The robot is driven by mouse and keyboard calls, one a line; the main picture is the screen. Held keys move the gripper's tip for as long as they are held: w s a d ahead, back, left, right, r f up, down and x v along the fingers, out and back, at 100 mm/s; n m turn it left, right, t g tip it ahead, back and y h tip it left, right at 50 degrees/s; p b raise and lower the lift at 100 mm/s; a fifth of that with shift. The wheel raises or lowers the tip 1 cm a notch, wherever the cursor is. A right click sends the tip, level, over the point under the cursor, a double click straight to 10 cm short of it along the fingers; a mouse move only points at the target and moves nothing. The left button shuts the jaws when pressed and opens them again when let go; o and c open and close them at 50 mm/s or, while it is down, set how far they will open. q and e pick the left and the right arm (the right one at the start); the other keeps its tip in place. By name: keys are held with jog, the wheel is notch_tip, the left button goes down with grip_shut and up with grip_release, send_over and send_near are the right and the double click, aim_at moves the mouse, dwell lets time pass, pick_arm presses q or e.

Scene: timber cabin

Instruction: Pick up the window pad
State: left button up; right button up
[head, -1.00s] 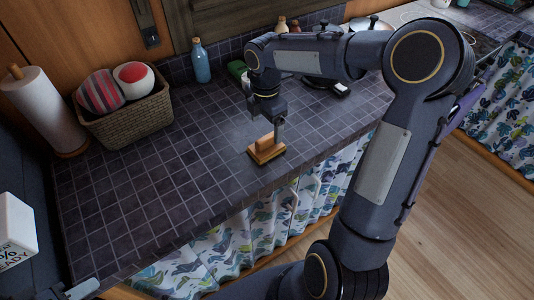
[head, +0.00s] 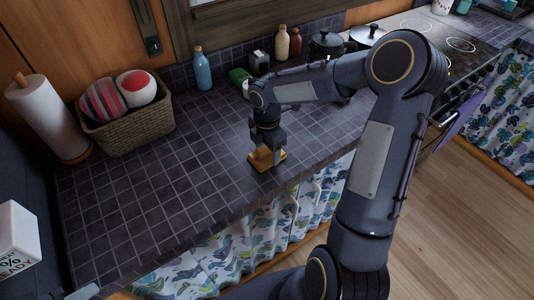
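The window pad (head: 282,156) is a small tan wooden block with a raised handle. It rests on the dark tiled counter near its front edge. My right gripper (head: 266,149) points down right at the pad, over its handle. The fingers and much of the handle are hard to make out, so I cannot tell whether they are closed on it. Only a small grey part of my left gripper (head: 84,293) shows at the bottom left edge, away from the pad.
A wicker basket (head: 130,130) with two balls and a paper towel roll (head: 45,115) stand at the left. A blue bottle (head: 202,70), other bottles, and pots (head: 367,35) stand along the back. The tiled counter (head: 180,185) left of the pad is clear.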

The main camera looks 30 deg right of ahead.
jog(key=c, duration=0.6)
jog(key=shift+r, duration=0.15)
jog(key=shift+w+r, duration=0.1)
jog(key=shift+r, duration=0.5)
jog(key=s+a+r+b, duration=0.2)
jog(key=s+a+r, duration=0.1)
jog(key=s+r, duration=0.8)
jog(key=s, duration=0.2)
jog(key=shift+s+a+r+b, duration=0.3)
jog(key=shift+s, duration=0.05)
